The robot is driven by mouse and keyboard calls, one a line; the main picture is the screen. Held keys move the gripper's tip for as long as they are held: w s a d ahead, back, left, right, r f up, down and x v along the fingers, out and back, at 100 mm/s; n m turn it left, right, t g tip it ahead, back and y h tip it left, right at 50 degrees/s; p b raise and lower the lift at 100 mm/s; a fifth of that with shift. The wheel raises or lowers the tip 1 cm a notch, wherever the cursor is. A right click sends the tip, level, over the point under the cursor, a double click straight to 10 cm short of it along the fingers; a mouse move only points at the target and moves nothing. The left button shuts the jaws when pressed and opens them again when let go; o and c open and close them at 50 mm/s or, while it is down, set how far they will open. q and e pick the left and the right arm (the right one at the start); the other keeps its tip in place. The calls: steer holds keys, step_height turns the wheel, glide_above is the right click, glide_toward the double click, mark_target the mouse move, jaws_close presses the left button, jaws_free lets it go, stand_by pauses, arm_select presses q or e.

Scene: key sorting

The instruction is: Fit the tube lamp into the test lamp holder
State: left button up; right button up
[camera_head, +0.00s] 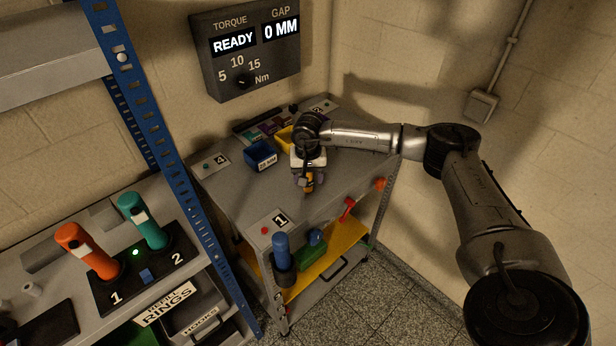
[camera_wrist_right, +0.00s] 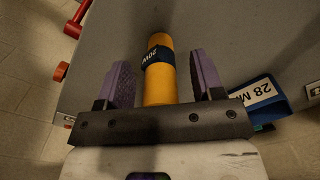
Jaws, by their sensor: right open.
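A yellow cylinder (camera_wrist_right: 158,85) with a dark blue band and small blurred lettering lies between the purple finger pads of my right gripper (camera_wrist_right: 163,72). The fingers are apart, with a visible gap on each side of the cylinder. In the head view my right gripper (camera_head: 306,186) points down over the grey cart top, with a bit of the yellow-orange cylinder (camera_head: 309,182) showing at its fingers. I cannot tell whether this is the tube lamp, and I cannot clearly pick out a test lamp holder. My left gripper is not in view.
A blue bin (camera_head: 261,155) marked 28 MM is left of my gripper, with a yellow bin (camera_head: 285,137) behind it. A blue cylinder (camera_head: 281,252) and a red-handled item (camera_head: 347,209) are at the cart's front side. A blue post (camera_head: 190,190) stands at left.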

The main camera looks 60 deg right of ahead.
steer(key=c, duration=1)
